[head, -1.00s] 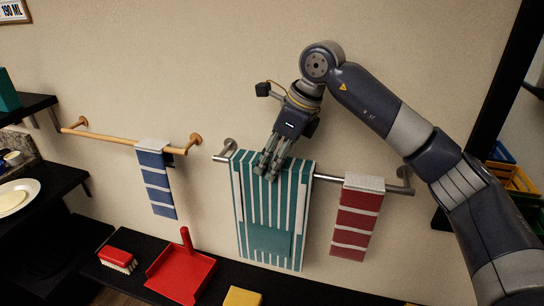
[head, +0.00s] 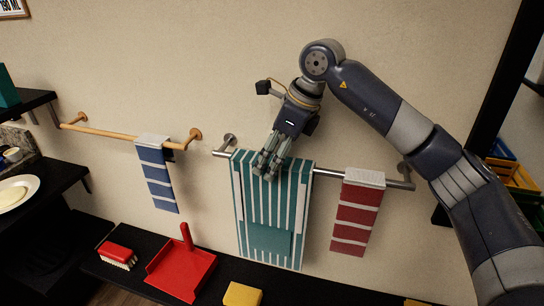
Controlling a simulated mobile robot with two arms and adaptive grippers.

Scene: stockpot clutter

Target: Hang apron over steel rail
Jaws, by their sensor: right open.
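The teal and white striped apron (head: 268,215) hangs over the steel rail (head: 327,173) on the wall, with its pocket low on the front. My right gripper (head: 265,170) is at the apron's top edge, in front of the rail, with its fingers pointing down. Its jaws are open, and the fingertips overlap the cloth in the picture; I cannot tell whether they touch it. The part of the apron behind the rail is hidden. My left gripper is not in view.
A red striped towel (head: 356,215) hangs on the same rail to the right. A blue striped towel (head: 157,180) hangs on a wooden rail (head: 105,133) at left. Below, a dark shelf holds a red dustpan (head: 181,272), a red brush (head: 117,254) and a yellow sponge (head: 242,294).

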